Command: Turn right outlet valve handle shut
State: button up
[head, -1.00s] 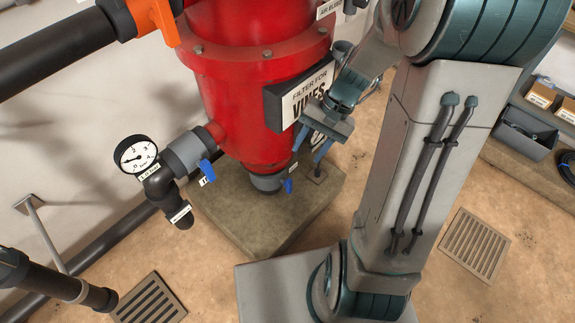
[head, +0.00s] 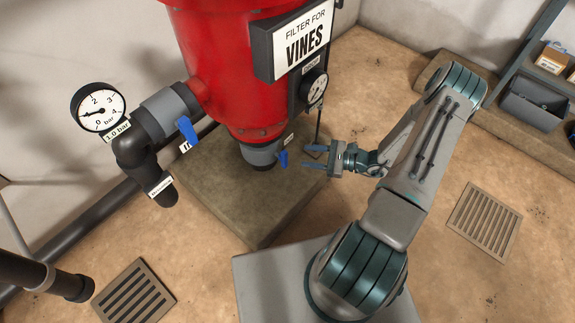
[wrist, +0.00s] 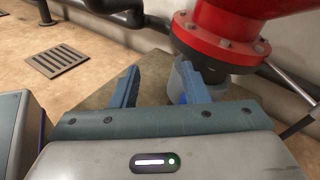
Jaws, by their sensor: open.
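A small blue lever handle (head: 283,158) sits on the grey valve (head: 260,154) under the red filter tank. A second blue handle (head: 187,131) sits on the grey side valve at the left. Their small tags are hard to read, so I cannot tell which is named right outlet. My gripper (head: 308,157) is open and empty, a little right of the lower handle, fingers pointing at it. In the wrist view my gripper (wrist: 160,72) has its fingers apart; a bit of the blue handle (wrist: 183,98) shows by the right finger, the rest hidden.
The red tank (head: 225,75) stands above a concrete plinth (head: 225,200). A dial (head: 317,88) and thin rod are just above my gripper. A pressure gauge (head: 98,106) and black elbow pipe are at left. Floor grates (head: 484,220) lie on open floor; a shelf is at far right.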

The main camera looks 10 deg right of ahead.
aim_at(286, 159)
notch_tip(286, 159, down, 16)
jog(key=d+m+t+h+b, duration=0.3)
jog(key=m+t+h+b, duration=0.1)
jog(key=m+t, duration=0.4)
jog(key=shift+m+g, duration=0.3)
jog(key=b+x, duration=0.3)
jog(key=x, duration=1)
jog(key=shift+w+a+r, duration=0.1)
jog(key=shift+a, duration=0.35)
grip_shut()
